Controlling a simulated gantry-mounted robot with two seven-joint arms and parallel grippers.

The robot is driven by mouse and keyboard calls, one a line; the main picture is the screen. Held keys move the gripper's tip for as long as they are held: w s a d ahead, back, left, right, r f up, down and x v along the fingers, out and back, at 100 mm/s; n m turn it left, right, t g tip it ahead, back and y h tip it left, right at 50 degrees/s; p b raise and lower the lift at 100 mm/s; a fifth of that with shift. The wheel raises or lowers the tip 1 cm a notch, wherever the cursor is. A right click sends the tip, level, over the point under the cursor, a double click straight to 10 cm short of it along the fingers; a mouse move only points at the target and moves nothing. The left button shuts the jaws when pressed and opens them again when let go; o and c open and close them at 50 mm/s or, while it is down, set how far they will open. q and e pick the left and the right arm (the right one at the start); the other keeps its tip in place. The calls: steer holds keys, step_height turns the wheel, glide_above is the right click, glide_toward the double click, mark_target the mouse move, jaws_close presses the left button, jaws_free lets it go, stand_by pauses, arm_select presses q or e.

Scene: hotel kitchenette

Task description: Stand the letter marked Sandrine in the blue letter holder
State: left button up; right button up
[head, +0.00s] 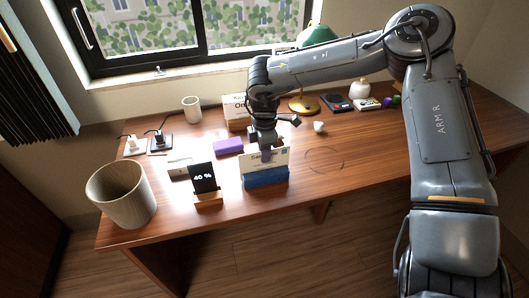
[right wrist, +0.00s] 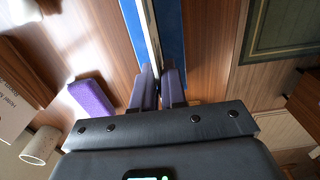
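The white letter (head: 277,161) stands upright in the blue letter holder (head: 265,178) at the desk's front middle. Only the start of its name, "Sa", can be read; my gripper covers part of it. My right gripper (head: 267,152) comes down from above onto the letter's top edge. In the right wrist view the letter shows as a thin pale edge (right wrist: 149,30) with blue holder wall (right wrist: 170,35) on both sides. The right fingers (right wrist: 159,82) are close together, one on each side of the letter, and look shut on it. My left gripper is not in view.
A lamp (head: 318,35) and small items are at the back. The desk right of the holder is mostly clear.

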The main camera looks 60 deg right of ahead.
steer(key=o, duration=0.4)
steer(key=shift+o, duration=0.2)
